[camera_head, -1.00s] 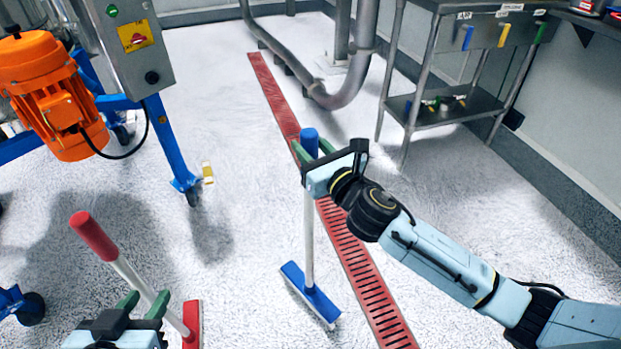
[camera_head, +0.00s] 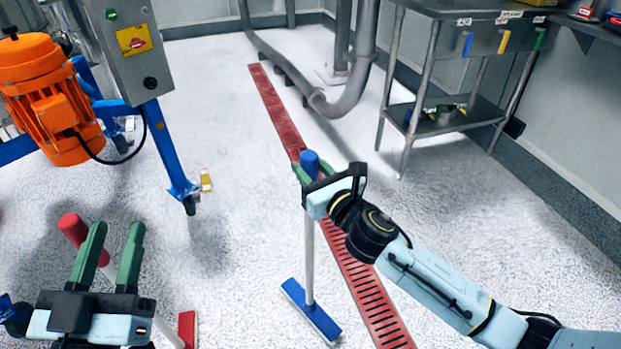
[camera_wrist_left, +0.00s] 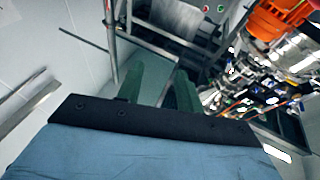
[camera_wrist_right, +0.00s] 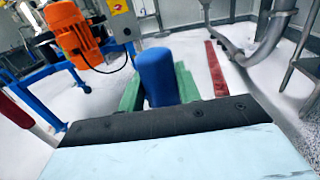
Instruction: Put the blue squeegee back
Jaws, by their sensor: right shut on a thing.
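The blue squeegee (camera_head: 309,262) stands upright in the head view, its blue head (camera_head: 311,310) low beside the red floor drain. My right gripper (camera_head: 310,170) is shut on the top of its handle, just under the blue grip end. That blue grip end (camera_wrist_right: 156,77) shows between the green fingers in the right wrist view. My left gripper (camera_head: 110,255) is open and empty at the lower left, its green fingers apart and pointing up the picture. Behind it is a red-handled squeegee (camera_head: 73,229), partly hidden by the gripper; its red head (camera_head: 187,328) shows lower right of the gripper.
A red slotted drain (camera_head: 360,281) runs along the white floor. An orange motor (camera_head: 48,100) on a blue wheeled frame (camera_head: 168,147) stands at the left. A steel table (camera_head: 425,116) with coloured tags stands at the back right. The floor between is mostly clear.

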